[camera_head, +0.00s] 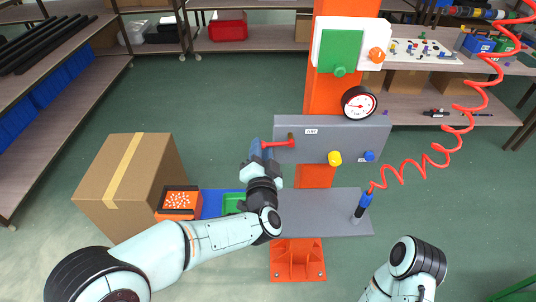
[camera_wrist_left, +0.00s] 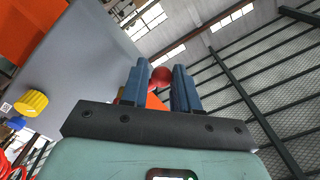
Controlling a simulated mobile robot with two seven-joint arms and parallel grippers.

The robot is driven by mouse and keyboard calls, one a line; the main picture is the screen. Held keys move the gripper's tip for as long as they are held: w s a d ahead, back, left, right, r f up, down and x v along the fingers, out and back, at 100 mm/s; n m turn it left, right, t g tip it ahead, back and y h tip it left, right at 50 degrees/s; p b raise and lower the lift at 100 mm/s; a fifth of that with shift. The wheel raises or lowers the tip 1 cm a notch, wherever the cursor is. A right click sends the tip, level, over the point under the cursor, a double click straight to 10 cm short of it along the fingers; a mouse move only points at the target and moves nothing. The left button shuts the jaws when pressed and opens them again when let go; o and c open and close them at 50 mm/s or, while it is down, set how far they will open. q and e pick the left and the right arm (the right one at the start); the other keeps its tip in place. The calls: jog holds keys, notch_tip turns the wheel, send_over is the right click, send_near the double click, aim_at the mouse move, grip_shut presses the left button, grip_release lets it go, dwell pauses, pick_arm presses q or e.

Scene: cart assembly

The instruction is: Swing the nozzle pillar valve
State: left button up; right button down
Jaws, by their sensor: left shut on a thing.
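The orange pillar (camera_head: 313,178) stands in the middle of the head view, with a grey panel (camera_head: 310,135) across it. A red valve lever (camera_head: 278,144) sticks out to the left from the panel's left part, near a small white label. My left gripper (camera_head: 262,151) is at the lever's outer end, its blue fingers shut on it. In the left wrist view the lever's round red knob (camera_wrist_left: 161,76) shows between the two fingers (camera_wrist_left: 162,88). My right arm shows at the bottom right of the head view, but its gripper is out of frame.
A yellow knob (camera_head: 334,158) and a blue knob (camera_head: 369,156) sit right of the lever. A gauge (camera_head: 359,102) is above the panel. A nozzle (camera_head: 362,205) on a red coiled hose (camera_head: 427,160) stands on the grey shelf (camera_head: 325,213). A cardboard box (camera_head: 130,185) stands left.

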pick_arm(q)
jog(key=shift+s+d+f, duration=0.1)
jog(key=shift+d+f, duration=0.1)
jog(key=shift+f, duration=0.25)
jog(key=shift+c, duration=0.4)
jog(key=shift+d+f, duration=0.1)
jog(key=shift+f, duration=0.05)
jog(key=shift+d+f+b, duration=0.25)
jog(key=shift+f+b, duration=0.1)
jog(key=shift+f, duration=0.15)
jog(key=shift+d+f+b, duration=0.25)
jog(key=shift+f+b, duration=0.1)
jog(key=shift+f, duration=0.2)
jog(key=shift+d+f+b, duration=0.3)
jog(key=shift+d+f, duration=0.35)
jog(key=shift+f, duration=0.15)
